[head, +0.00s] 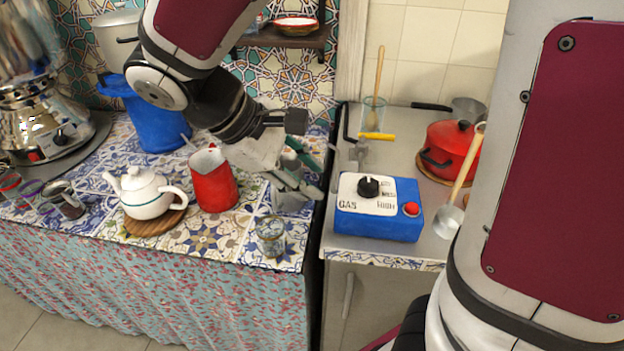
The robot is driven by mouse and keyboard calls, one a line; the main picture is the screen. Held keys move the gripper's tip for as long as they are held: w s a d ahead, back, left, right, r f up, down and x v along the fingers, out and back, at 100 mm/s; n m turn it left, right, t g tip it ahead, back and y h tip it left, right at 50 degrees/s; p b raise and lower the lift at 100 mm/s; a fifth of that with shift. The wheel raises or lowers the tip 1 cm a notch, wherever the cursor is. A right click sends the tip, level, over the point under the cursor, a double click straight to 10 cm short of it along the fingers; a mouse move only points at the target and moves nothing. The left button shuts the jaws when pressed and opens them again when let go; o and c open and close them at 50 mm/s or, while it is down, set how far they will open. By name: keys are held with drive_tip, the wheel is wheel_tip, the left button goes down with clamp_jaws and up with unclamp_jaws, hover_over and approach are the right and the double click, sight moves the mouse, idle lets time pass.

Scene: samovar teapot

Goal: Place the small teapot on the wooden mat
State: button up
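The small white teapot (146,194) with a thin dark band stands upright on the round wooden mat (150,226) on the tiled counter. Its spout points left and its handle points right. The mat's rim shows in front of and to the right of its base. My gripper (292,172) is well to the right of the teapot, past the red pitcher, and apart from the teapot. Its fingers overlap a metal holder with utensils in the picture, so I cannot tell whether they are open or shut.
A red pitcher (213,180) stands close to the right of the teapot. Small glasses (65,201) are at its left, and a clear glass (270,236) is near the front edge. A blue pot (157,120) and a samovar (35,125) stand behind. A blue gas box (379,207) is at right.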

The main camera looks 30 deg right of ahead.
drive_tip(key=s+r+m+t+y, duration=0.2)
drive_tip(key=s+m+y, duration=0.5)
drive_tip(key=s, duration=0.9)
drive_tip(key=shift+a+m+t+y, duration=0.3)
drive_tip(key=shift+m+t, duration=0.2)
drive_tip(key=shift+m, duration=0.1)
drive_tip(key=shift+r, duration=0.1)
wheel_tip(320, 180, up, 12)
drive_tip(key=t+p, duration=0.2)
drive_tip(key=p, duration=0.8)
drive_tip(key=shift+d+p, duration=0.25)
drive_tip(key=shift+p, duration=0.05)
